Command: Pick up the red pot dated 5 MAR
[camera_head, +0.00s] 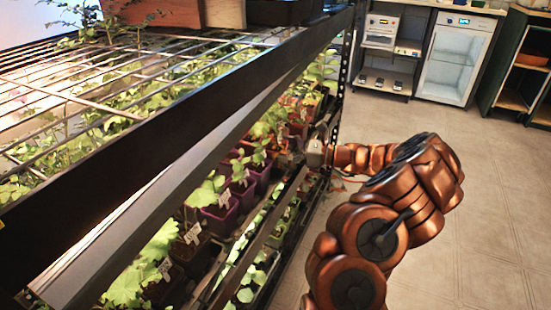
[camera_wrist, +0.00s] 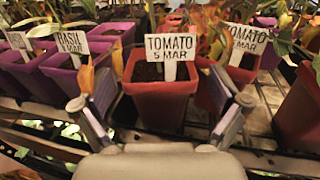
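In the wrist view, a red pot (camera_wrist: 160,105) stands upright in the middle, with a white label (camera_wrist: 170,47) reading TOMATO, 5 MAR. A second red pot (camera_wrist: 205,95) stands just behind it to the right; its label (camera_wrist: 243,40) also reads TOMATO, 5 MAR. My gripper (camera_wrist: 155,88) is open and empty, its fingers to the left and right of the middle pot's front. The right finger partly covers the second pot. I cannot tell whether either finger touches a pot. In the head view, my gripper (camera_head: 316,154) is at the rack's shelf edge, its fingers hard to make out.
Purple pots (camera_wrist: 62,75) stand to the left, one labelled BASIL, 5 MAR. Another red pot (camera_wrist: 300,110) is close on the right. The wire shelf (camera_wrist: 262,125) lies below. In the head view, the rack's upper beam (camera_head: 200,110) overhangs the pots; the floor (camera_head: 480,190) right of the rack is clear.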

